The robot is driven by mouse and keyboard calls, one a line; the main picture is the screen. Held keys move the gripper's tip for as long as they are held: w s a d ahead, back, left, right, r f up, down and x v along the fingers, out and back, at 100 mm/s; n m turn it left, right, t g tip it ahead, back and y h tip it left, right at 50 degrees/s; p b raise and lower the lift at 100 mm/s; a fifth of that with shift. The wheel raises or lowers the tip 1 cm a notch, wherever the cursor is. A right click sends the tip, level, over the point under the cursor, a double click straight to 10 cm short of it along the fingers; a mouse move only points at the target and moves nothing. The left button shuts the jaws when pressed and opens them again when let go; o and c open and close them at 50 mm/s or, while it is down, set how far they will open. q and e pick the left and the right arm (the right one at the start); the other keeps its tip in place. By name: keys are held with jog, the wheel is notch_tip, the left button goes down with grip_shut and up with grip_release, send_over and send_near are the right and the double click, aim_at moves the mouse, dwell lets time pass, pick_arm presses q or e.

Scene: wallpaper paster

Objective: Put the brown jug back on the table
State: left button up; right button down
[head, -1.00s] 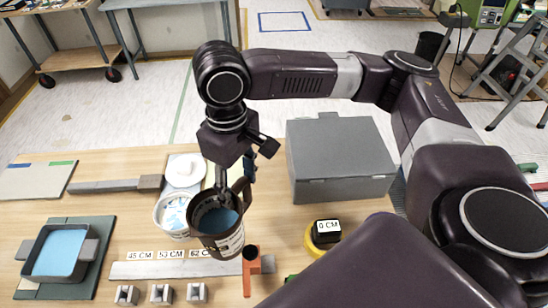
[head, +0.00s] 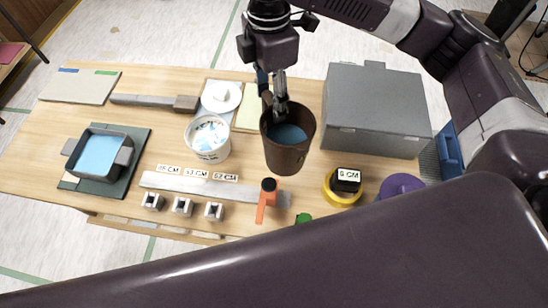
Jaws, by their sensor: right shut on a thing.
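The brown jug (head: 283,158), with blue liquid inside, is held upright over the middle of the table (head: 330,180). My right gripper (head: 280,100) is shut on the jug at its far rim or handle side; the exact contact is partly hidden by the fingers. I cannot tell how high the jug's base is above the table. My left gripper does not show.
A white tub (head: 208,150) stands just left of the jug, and a grey box (head: 372,125) to its right. An orange tool (head: 267,200), a metal ruler (head: 205,187) and a yellow tape roll (head: 344,199) lie in front. A blue-filled tray (head: 98,155) is at left.

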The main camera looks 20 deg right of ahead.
jog(key=n, duration=0.1)
jog(key=a+n, duration=0.1)
jog(key=n, duration=0.1)
jog(key=shift+w+a+r, duration=0.2)
jog(key=shift+w+r, duration=0.15)
jog(key=shift+r, duration=0.05)
jog(key=w+a+r+n+p, duration=0.15)
jog(key=a+n, duration=0.45)
jog(key=n, duration=0.7)
notch_tip(320, 180, down, 19)
jog(key=p, duration=0.3)
jog(key=shift+w+f+p, duration=0.15)
jog(key=shift+f+p, duration=0.05)
jog(key=shift+p, duration=0.15)
jog(key=c, duration=1)
grip_release()
jog(key=shift+f, duration=0.15)
jog(key=shift+o, duration=0.2)
